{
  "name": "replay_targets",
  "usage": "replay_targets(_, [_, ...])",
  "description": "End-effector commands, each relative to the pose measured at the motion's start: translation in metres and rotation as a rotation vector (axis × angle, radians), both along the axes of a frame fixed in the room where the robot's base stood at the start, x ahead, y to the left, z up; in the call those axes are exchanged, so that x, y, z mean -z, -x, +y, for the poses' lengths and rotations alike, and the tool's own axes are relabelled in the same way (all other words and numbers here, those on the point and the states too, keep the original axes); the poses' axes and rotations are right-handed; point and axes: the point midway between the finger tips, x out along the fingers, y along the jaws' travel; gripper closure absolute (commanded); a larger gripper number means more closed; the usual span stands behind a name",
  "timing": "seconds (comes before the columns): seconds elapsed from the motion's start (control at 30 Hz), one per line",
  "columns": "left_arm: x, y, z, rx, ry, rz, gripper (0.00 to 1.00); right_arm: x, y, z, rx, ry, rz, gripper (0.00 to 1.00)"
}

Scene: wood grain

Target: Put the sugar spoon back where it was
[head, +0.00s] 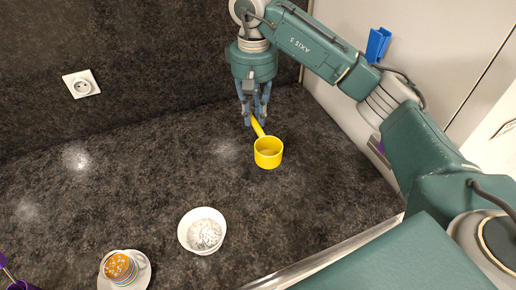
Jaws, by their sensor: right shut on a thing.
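The sugar spoon is a yellow scoop (268,153) with a round cup and a short handle. It is in the upper middle of the head view, over the dark countertop. My right gripper (255,118) points down and is shut on the end of the spoon's handle. The cup is on the near side of the fingers. I cannot tell whether the cup touches the counter. A white bowl (185,233) with a pale, grainy heap in it stands on the counter, nearer and to the left. My left gripper is not in view.
A white saucer (103,284) with a striped, orange-topped cup stands at the bottom left. A purple thing (20,286) shows at the lower left corner. A wall socket (82,84) is on the back wall. A blue object (377,45) is at upper right. The left counter is clear.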

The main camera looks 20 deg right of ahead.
Motion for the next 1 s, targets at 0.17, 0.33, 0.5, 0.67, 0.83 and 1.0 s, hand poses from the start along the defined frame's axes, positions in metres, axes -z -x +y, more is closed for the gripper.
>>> replay_targets(0.17, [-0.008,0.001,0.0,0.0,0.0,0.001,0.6,0.044,0.002,0.001,-0.001,-0.001,0.007,1.0])
replay_targets(0.33, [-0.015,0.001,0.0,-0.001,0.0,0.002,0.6,0.071,0.0,0.001,-0.001,-0.001,0.002,1.0])
replay_targets(0.5, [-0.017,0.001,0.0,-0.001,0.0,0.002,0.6,0.083,0.0,0.0,-0.002,0.0,0.0,1.0])
replay_targets(0.67, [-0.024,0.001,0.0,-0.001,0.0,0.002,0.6,0.103,0.001,0.001,-0.001,-0.002,0.004,1.0])
replay_targets(0.83, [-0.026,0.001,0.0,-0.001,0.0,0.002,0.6,0.117,0.0,0.001,-0.001,-0.001,-0.001,1.0])
replay_targets(1.0, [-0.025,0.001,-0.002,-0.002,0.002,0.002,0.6,0.117,0.0,0.0,-0.002,0.0,-0.001,1.0])
